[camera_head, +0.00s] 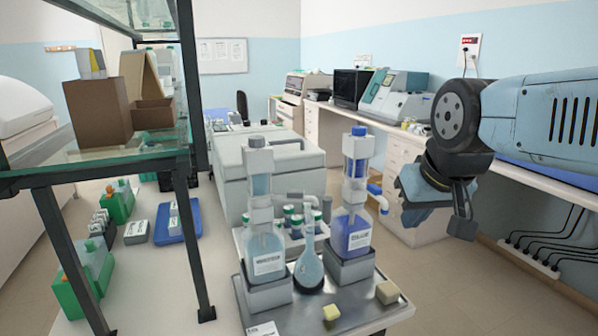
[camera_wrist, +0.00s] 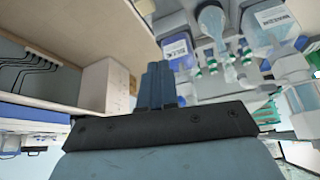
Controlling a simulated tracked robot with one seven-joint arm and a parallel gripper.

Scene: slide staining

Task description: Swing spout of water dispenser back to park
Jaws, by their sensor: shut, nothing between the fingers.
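Two bottle-top dispensers stand on a metal tray (camera_head: 345,312). The left dispenser (camera_head: 264,245) has a grey cap, pale blue liquid and a grey spout (camera_head: 292,195) pointing right. The right dispenser (camera_head: 352,233) has a blue cap, deeper blue liquid and a blue spout (camera_head: 378,197) out to its right. I cannot read clearly which label says water. Both bottles show in the wrist view, the blue one (camera_wrist: 178,50) and the pale one (camera_wrist: 275,25). My gripper (camera_head: 463,225) is shut and empty, right of the blue-capped dispenser and apart from it; its fingers (camera_wrist: 159,85) are together.
A round flask (camera_head: 309,270) stands between the dispensers. Two small blocks, one yellow (camera_head: 331,312) and one tan (camera_head: 387,293), lie at the tray's front. A glass shelf (camera_head: 110,160) on dark posts is at left. A white side bench (camera_head: 525,185) runs behind my arm.

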